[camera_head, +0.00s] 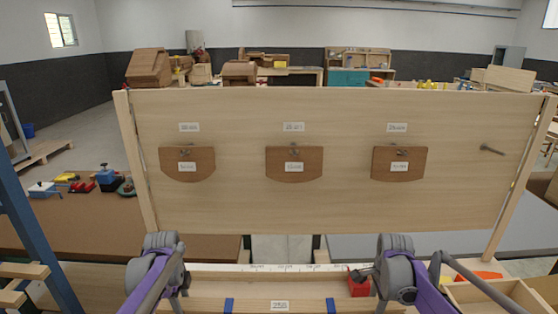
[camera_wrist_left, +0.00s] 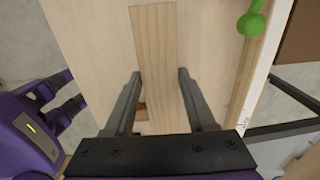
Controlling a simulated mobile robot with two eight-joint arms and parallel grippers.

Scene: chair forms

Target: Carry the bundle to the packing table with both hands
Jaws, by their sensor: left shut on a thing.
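The bundle (camera_head: 255,305) looks like pale wooden strips with two blue bands and a white label, lying along the bottom edge of the head view. My left gripper (camera_wrist_left: 159,75) is shut on a pale wooden strip (camera_wrist_left: 155,35), with one finger along each side. The strip looks like part of the bundle, but no blue band shows in the left wrist view. My right gripper (camera_head: 366,279) is at the right of the bundle beside a red block (camera_head: 358,288); its fingers are too small and covered to read. The packing table cannot be made out for certain.
A tall wooden panel (camera_head: 240,115) with three brown hanging forms (camera_head: 294,162) stands right in front. A brown bench (camera_head: 60,220) with several tools is at the left. A blue post (camera_head: 35,230) stands at the left edge. A wooden tray (camera_head: 490,295) is at the lower right.

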